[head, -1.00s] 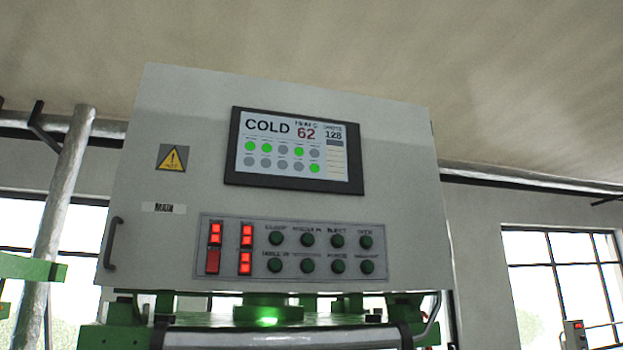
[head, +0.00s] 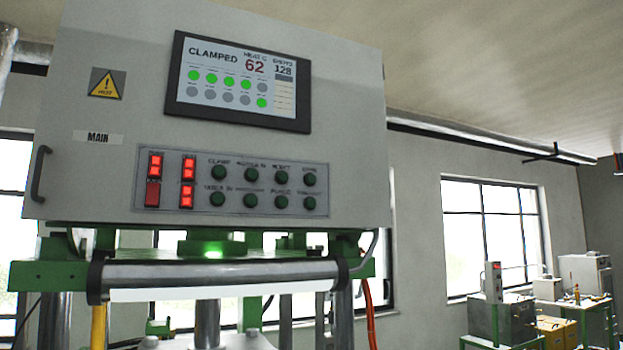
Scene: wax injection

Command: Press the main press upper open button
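The main press control box (head: 330,90) is a large grey cabinet with a "MAIN" label (head: 98,138) and fills the upper left of the head view. Its button panel (head: 232,226) carries two rows of dark green round buttons. The upper open button (head: 309,179) is at the right end of the top row, under a small blurred label that seems to read "OPEN". Another green button (head: 309,204) sits directly below it. The screen (head: 245,80) reads "CLAMPED", 62 and 128. Neither of my grippers is in view.
A metal bar (head: 220,272) and green press frame (head: 40,276) lie below the box. At right are a grey machine (head: 515,318) and a green-legged table (head: 590,310).

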